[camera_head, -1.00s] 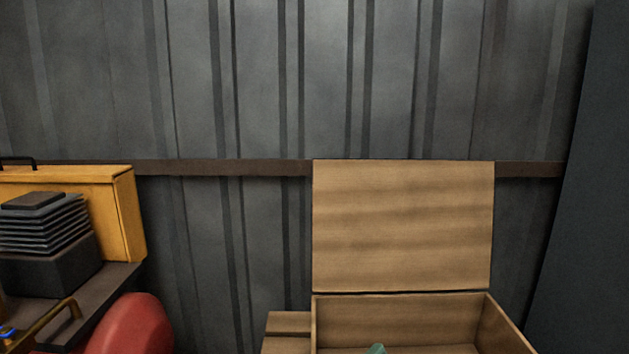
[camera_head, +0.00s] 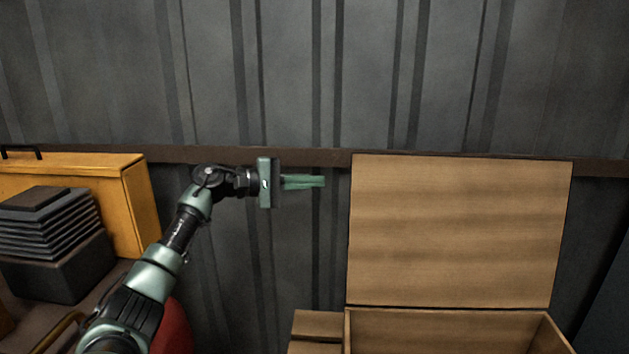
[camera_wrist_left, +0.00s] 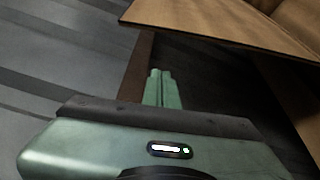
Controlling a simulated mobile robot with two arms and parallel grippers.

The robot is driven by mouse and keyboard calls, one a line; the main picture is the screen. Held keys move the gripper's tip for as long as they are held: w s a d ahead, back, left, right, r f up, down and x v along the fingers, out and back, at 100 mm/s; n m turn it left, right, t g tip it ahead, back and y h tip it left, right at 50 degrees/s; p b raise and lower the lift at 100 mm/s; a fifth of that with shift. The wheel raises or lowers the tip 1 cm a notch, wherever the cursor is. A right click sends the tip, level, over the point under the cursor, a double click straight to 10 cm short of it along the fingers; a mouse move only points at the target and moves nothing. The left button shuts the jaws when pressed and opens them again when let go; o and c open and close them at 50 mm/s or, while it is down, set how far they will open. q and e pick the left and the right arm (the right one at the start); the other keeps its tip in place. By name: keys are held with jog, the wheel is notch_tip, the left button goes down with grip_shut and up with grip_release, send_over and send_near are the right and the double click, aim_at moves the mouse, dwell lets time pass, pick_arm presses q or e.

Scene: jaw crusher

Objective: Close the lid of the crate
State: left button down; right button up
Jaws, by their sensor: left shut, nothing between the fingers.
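The wooden crate (camera_head: 440,330) stands at the lower right of the head view, its front cut off by the frame. Its lid (camera_head: 460,230) is open and stands upright at the crate's back edge. My left gripper (camera_head: 322,181) is shut and empty, pointing right, a short way left of the lid's left edge and near its upper part. In the left wrist view the shut green fingers (camera_wrist_left: 161,75) show below the lid (camera_wrist_left: 215,22), apart from it in the picture. My right gripper is in neither view.
A yellow case (camera_head: 135,200) and a stack of dark plates (camera_head: 45,225) are at the left. A red rounded object (camera_head: 175,330) is behind my left arm. A ribbed grey metal wall (camera_head: 290,80) with a brown rail stands behind the crate.

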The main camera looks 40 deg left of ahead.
pick_arm(q)
jog(key=w+d, duration=0.2)
jog(key=d, duration=0.4)
jog(key=shift+w+d+r, duration=0.15)
jog(key=shift+d, duration=0.1)
dwell(0.4)
